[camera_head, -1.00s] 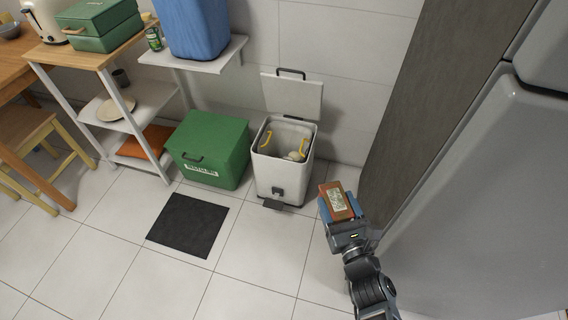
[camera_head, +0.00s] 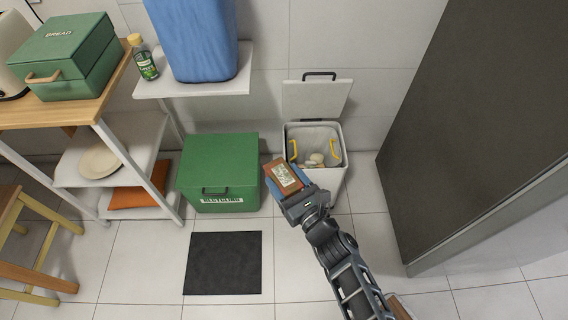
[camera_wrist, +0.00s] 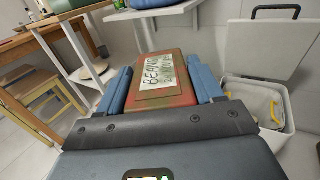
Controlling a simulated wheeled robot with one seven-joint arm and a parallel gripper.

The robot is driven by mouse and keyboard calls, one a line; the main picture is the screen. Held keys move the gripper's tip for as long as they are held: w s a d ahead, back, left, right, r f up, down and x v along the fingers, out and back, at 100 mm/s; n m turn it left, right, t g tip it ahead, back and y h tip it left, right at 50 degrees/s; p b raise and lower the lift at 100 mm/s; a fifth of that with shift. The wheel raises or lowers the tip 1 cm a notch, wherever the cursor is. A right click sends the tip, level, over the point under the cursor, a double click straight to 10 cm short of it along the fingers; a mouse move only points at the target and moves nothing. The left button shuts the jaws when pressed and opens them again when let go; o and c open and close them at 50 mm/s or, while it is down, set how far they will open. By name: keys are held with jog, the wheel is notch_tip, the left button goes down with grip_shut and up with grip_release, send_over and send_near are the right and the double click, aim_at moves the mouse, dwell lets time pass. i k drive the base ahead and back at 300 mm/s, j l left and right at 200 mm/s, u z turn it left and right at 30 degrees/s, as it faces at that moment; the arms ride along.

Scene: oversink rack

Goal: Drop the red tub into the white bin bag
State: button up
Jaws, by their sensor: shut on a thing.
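The red tub (camera_head: 283,174), a reddish-brown box with a pale label, is held between the blue fingers of my gripper (camera_head: 280,181). In the wrist view the tub (camera_wrist: 162,82) sits between both fingers, its label facing up. The white bin (camera_head: 331,180) stands against the wall with its lid (camera_head: 316,99) raised. The white bin bag (camera_head: 312,134) lines it, with yellow handles and some pale contents inside. My gripper and the tub are in front of the bin and to its left in the head view, apart from the bag's opening.
A green recycling box (camera_head: 220,170) stands left of the bin. A shelf with a blue container (camera_head: 196,40) is above it. A dark tall panel (camera_head: 470,110) rises at the right. A black mat (camera_head: 223,263) lies on the open tiled floor.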

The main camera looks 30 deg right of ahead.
aim_at(314, 167)
jog(key=i+j+z, duration=0.35)
jog(key=j, duration=0.25)
jog(key=i+j+z, duration=0.2)
jog(key=j, duration=0.15)
jog(key=j+z, duration=0.2)
jog(key=i+z, duration=0.1)
jog(key=z, duration=1.2)
jog(key=i, duration=0.35)
